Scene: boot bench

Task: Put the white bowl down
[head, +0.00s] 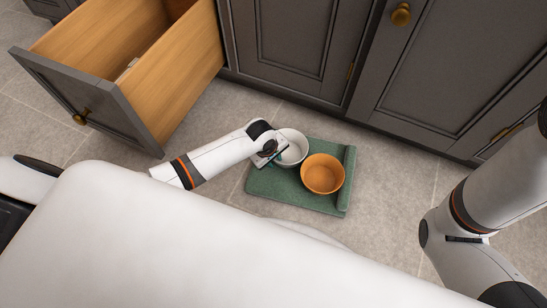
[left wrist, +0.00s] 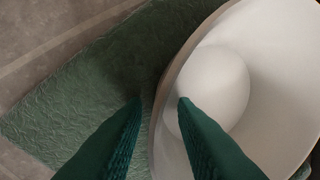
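The white bowl (head: 293,147) is upright at the back left of the green mat (head: 285,192), close beside the orange bowl (head: 323,174). It looks to be on the mat, though its base is hidden. My left gripper (head: 275,152) is at its left rim. In the left wrist view the white bowl (left wrist: 275,60) fills the right side. The green fingers of my left gripper (left wrist: 160,100) are apart, one outside the bowl wall and one inside; a gap shows between the outer finger and the wall. My right gripper is out of view.
An open wooden drawer (head: 135,65) juts out at the upper left. Grey cabinet doors (head: 290,40) stand behind the mat. The tiled floor (head: 390,205) is clear to the right of the mat. The mat has a raised right edge.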

